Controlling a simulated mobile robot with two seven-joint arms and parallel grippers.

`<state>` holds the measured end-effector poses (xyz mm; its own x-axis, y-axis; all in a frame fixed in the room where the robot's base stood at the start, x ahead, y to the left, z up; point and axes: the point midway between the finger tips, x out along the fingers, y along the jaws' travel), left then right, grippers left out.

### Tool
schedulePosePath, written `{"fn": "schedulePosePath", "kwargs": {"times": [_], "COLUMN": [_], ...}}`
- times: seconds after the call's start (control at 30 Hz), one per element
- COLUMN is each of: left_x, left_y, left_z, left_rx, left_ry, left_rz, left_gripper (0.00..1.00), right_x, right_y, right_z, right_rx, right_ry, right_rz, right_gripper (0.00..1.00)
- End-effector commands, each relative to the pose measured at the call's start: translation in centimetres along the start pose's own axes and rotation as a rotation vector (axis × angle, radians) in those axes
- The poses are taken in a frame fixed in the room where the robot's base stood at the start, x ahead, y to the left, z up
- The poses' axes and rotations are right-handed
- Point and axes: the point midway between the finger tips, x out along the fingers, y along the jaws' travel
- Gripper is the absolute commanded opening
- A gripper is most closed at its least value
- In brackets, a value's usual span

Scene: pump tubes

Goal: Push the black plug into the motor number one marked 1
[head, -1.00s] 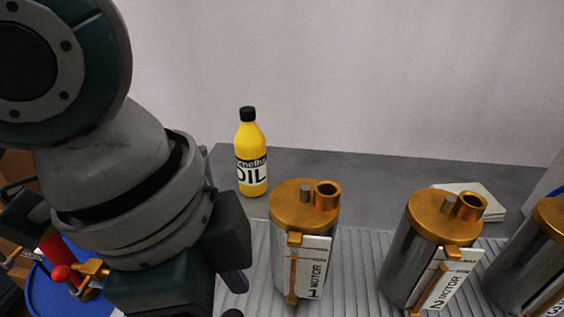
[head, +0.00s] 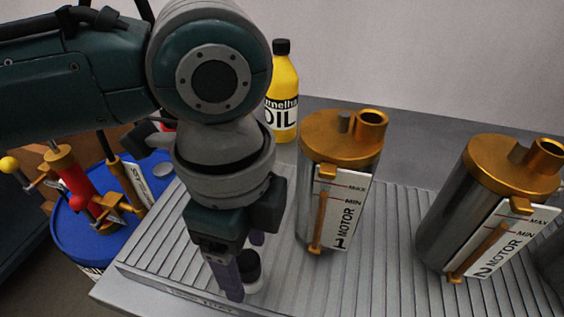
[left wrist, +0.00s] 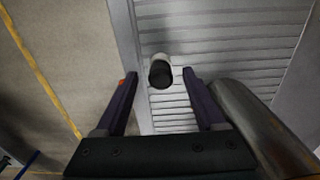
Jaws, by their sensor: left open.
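Motor number one (head: 313,190), a metal cylinder with a golden top and a white "MOTOR 1" label, stands on the ribbed tray (head: 410,240). Its golden top has a short open tube (head: 371,118). The black plug (head: 248,262) has a pale lower part and sits near the tray's front edge, left of motor one. It also shows in the left wrist view (left wrist: 160,74), between the fingertips. My left gripper (head: 243,270) points down, open, with its purple fingers on either side of the plug. Whether they touch it is unclear. My right gripper is out of view.
Motor number two (head: 435,220) stands right of motor one, and part of another cylinder shows at the right edge. A yellow oil bottle (head: 284,85) stands behind. A blue drum (head: 75,235) with a red-handled pump is at the left, beside the tray.

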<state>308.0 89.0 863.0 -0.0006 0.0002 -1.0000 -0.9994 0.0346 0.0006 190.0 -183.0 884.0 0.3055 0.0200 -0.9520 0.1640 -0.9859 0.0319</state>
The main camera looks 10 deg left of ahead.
Motion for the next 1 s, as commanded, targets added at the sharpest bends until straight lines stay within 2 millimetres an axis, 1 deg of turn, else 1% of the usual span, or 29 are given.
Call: {"fn": "schedulePosePath", "kwargs": {"times": [0.03,0.1,0.33,0.9,0.97,1.0], "left_x": [0.74,1.08,1.06,1.03,1.03,1.03], "left_y": [0.07,0.05,0.01,0.00,0.00,0.00], "left_z": [0.00,0.01,0.01,0.03,0.03,0.03], "left_rx": [0.001,0.001,0.001,0.000,0.000,0.000], "left_ry": [-0.001,-0.001,-0.001,-0.001,-0.001,-0.001], "left_rz": [0.002,0.001,-0.001,-0.001,-0.001,-0.001], "left_gripper": [0.71,0.71,0.70,0.06,0.00,0.00], "right_x": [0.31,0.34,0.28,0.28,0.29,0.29], "right_y": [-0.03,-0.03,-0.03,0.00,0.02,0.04], "right_z": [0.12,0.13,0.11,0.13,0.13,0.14], "right_rx": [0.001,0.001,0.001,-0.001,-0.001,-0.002], "right_ry": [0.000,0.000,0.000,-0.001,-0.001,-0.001], "right_rz": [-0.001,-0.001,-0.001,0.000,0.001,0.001], "right_gripper": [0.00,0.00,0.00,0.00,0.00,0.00]}}
